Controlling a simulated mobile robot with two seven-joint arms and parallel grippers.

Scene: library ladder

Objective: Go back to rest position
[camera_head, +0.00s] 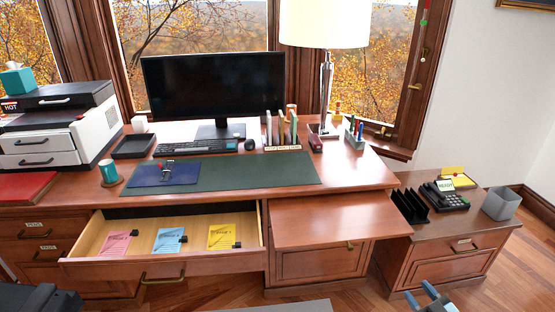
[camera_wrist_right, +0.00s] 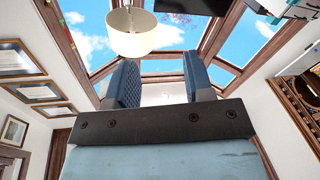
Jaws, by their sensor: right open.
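My right gripper (camera_head: 420,292) shows at the bottom edge of the head view, right of centre. Its two blue fingers point up and stand apart, with nothing between them. It is in front of the low side cabinet (camera_head: 450,262) and clear of it. In the right wrist view the same gripper (camera_wrist_right: 161,82) is open and empty, its ridged blue pads facing up toward the lamp shade and the windows. My left gripper does not show in either view.
The desk's wide drawer (camera_head: 160,269) stands open with pink, blue and yellow cards inside. A wooden slide-out board (camera_head: 335,222) juts out beside it. A monitor (camera_head: 215,85), printer (camera_head: 60,130) and lamp (camera_head: 325,25) stand on the desk. Wooden floor shows in front.

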